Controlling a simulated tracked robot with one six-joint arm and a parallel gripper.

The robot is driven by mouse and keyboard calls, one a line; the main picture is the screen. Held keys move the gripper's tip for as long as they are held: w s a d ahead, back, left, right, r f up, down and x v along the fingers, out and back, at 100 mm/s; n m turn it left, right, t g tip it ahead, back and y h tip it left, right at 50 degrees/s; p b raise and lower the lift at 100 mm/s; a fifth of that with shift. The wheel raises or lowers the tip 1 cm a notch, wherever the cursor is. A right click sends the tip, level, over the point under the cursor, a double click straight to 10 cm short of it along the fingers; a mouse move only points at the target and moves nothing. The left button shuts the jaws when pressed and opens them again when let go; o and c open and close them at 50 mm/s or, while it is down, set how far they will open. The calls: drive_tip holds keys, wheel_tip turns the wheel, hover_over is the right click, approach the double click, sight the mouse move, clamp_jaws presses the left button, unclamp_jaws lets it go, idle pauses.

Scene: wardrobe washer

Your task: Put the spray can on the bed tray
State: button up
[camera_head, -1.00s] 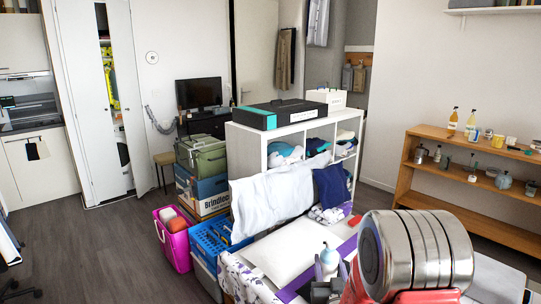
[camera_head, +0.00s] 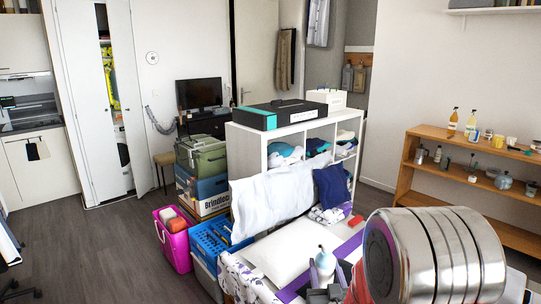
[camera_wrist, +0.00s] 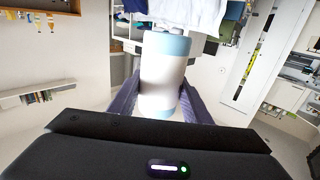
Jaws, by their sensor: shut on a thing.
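The spray can (camera_wrist: 163,75), white with pale blue ends, is held between the two dark fingers of my gripper (camera_wrist: 160,95) in the wrist view. In the head view the can (camera_head: 325,265) stands roughly upright, its nozzle up, at the bottom centre. My gripper (camera_head: 322,292) shows dark below it, partly cut off by the frame's edge. A flat white surface that looks like the bed tray (camera_head: 290,245) lies on the bed, behind and left of the can. I cannot tell the height of the can above it.
A white cubby shelf (camera_head: 250,145) with folded clothes stands behind the bed. A white pillow (camera_head: 272,190) and a dark blue cushion (camera_head: 332,188) lean there. Crates (camera_head: 210,240) stand left of the bed. A wooden shelf (camera_head: 405,175) stands right. Open floor lies at left.

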drive_tip(key=shift+s+r, duration=0.1)
drive_tip(key=shift+s, duration=0.1)
drive_tip(key=s+f, duration=0.5)
drive_tip(key=f, duration=0.1)
drive_tip(key=shift+f, duration=0.15)
idle(0.4)
